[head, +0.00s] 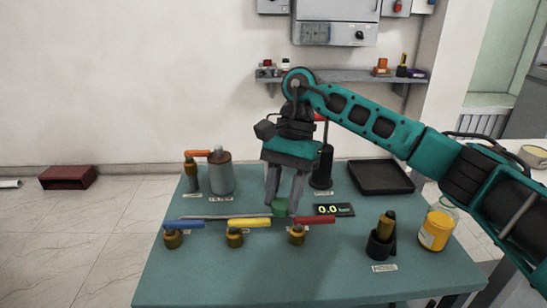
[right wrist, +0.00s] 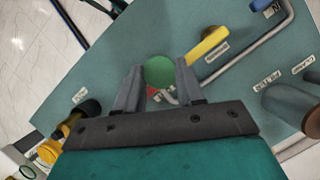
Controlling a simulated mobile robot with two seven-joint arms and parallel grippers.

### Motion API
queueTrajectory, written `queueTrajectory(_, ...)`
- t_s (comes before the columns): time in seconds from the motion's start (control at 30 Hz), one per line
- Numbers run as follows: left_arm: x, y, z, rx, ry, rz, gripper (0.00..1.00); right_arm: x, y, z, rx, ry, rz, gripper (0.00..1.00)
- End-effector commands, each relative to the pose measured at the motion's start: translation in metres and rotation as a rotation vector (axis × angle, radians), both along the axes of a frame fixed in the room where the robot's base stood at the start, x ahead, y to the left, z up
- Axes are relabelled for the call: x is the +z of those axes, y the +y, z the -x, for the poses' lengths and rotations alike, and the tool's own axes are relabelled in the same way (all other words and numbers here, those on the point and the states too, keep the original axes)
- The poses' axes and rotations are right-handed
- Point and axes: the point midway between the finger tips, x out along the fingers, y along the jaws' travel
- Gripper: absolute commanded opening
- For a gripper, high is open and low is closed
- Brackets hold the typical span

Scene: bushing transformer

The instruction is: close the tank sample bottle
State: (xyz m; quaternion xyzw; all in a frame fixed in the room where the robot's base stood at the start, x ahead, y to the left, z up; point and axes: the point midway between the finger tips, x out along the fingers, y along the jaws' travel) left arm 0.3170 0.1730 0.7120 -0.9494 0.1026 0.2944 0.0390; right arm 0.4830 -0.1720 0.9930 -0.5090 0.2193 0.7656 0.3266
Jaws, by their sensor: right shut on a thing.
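My right gripper (head: 283,200) reaches down over the middle of the table and is shut on a round green cap (head: 280,208). In the right wrist view the cap (right wrist: 159,72) sits between the fingertips (right wrist: 158,82). From the head view I cannot tell whether the cap touches the table. A clear bottle with yellow contents (head: 435,232) stands upright at the table's right edge, apart from the gripper; its upper part is partly hidden by my right arm. My left gripper is not in view.
Red (head: 315,220), yellow (head: 250,222) and blue (head: 184,225) valve handles line the front. A brass fitting in a black holder (head: 381,240) stands between gripper and bottle. A black tray (head: 381,177), grey cylinder (head: 221,174) and pressure display (head: 334,210) are on the table (head: 215,280).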

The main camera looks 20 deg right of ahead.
Motion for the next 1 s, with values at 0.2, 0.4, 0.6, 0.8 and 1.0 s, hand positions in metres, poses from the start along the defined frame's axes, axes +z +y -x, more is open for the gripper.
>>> queueTrajectory(0.2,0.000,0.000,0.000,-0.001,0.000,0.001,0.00,-0.037,-0.011,0.036,0.490,0.001,0.003,0.10)
queueTrajectory(0.4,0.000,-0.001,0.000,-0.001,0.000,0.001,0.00,-0.055,-0.018,0.057,0.755,-0.003,0.000,0.10)
queueTrajectory(0.6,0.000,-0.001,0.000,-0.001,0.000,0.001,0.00,-0.059,-0.020,0.062,0.813,-0.004,-0.002,0.10)
queueTrajectory(0.8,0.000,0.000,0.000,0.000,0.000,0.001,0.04,-0.059,-0.020,0.061,0.810,-0.004,-0.002,0.10)
queueTrajectory(1.0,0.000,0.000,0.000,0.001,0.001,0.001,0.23,-0.059,-0.020,0.061,0.809,-0.004,-0.002,0.10)
